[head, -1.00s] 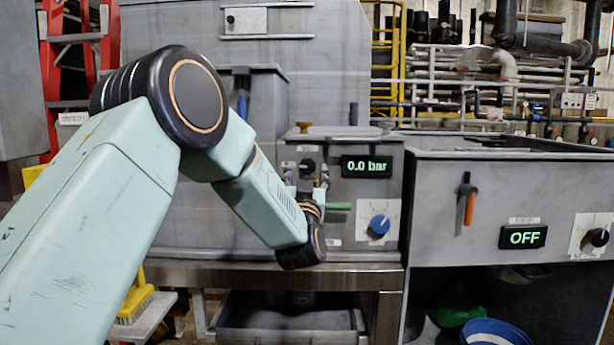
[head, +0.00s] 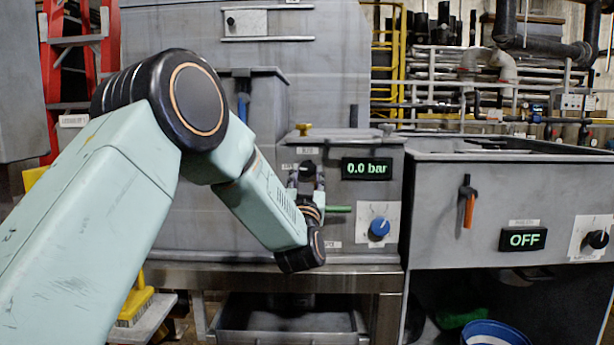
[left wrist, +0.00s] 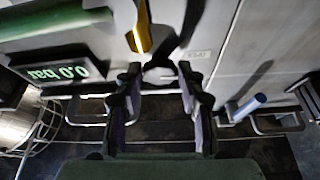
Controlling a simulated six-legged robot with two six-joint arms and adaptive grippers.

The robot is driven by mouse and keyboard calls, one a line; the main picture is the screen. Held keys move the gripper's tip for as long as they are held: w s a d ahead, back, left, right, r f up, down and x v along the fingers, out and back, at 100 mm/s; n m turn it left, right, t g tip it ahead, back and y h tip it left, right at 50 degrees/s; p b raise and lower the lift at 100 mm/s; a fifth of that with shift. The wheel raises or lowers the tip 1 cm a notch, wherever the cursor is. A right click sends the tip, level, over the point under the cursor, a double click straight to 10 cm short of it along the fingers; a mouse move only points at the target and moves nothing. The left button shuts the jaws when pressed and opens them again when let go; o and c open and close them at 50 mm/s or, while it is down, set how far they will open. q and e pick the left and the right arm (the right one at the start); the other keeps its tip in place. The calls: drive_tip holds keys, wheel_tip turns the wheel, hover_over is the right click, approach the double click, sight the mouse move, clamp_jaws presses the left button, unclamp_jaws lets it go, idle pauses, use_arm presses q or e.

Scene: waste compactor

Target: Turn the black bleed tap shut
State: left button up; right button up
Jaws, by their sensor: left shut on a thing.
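The black bleed tap (head: 308,167) is on the front of the grey box, left of the 0.0 bar display (head: 367,168). My left gripper (head: 306,180) reaches up to it from below, with one finger on each side, shut on the tap. In the left wrist view the two fingers (left wrist: 160,95) stand apart around the tap area; the tap itself is hard to make out there. The display also shows upside down in that view (left wrist: 62,72). The tap's exact angle is partly hidden by the fingers. My right gripper is not in view.
A green bar (head: 339,209) lies just right of my left gripper, and a blue knob (head: 379,228) is further right. A yellow knob (head: 304,129) sits on top of the box. A steel ledge (head: 350,278) runs below. A blue-handled tool (head: 243,103) hangs at left.

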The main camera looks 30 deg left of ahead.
use_arm(q)
drive_tip(key=shift+r+m+h+p, duration=0.2)
drive_tip(key=shift+m+h+p, duration=0.1)
drive_tip(key=shift+m+p, duration=0.35)
drive_tip(key=m+h+p, duration=0.2)
drive_tip(key=m+p, duration=0.4)
drive_tip(key=p, duration=0.2)
drive_tip(key=r+m+h+p, duration=0.1)
drive_tip(key=m+h+p, duration=0.2)
drive_tip(key=m+p, duration=0.3)
drive_tip(key=a+m+h+p, duration=0.1)
drive_tip(key=m+h+p, duration=0.1)
drive_tip(key=m+p, duration=0.4)
drive_tip(key=shift+s+r+g+h+p, duration=0.15)
drive_tip(key=shift+s+g+h+p, duration=0.2)
drive_tip(key=shift+p, duration=1.75)
drive_tip(key=shift+w+m+g+p, duration=0.1)
drive_tip(key=shift+m+g+p, duration=0.35)
drive_tip(key=shift+m+p, duration=0.8)
drive_tip(key=o, duration=1.1)
drive_tip(key=shift+d+f, duration=0.1)
drive_tip(key=shift+f, duration=0.1)
drive_tip(key=shift+o, duration=0.2)
